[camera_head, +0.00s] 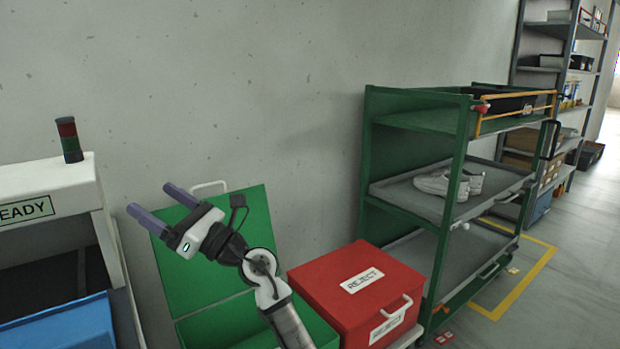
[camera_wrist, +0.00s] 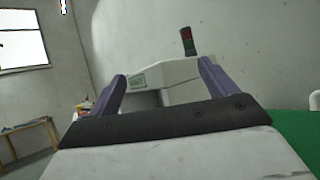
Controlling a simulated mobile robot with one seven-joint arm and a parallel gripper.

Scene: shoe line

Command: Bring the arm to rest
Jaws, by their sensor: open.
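My gripper (camera_head: 158,207) is raised in front of the green box, its two purple fingers spread apart with nothing between them. In the wrist view my gripper (camera_wrist: 160,92) also shows open and empty, with the white machine beyond the fingers. My arm reaches up from the bottom of the head view and hides part of the green box.
A green box (camera_head: 185,270) with its lid up stands behind my arm. A closed red REJECT box (camera_head: 335,290) is to its right. A white machine (camera_head: 50,180) with a blue tray (camera_head: 65,325) stands left. A green rack (camera_head: 450,150) holds white shoes (camera_head: 440,184).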

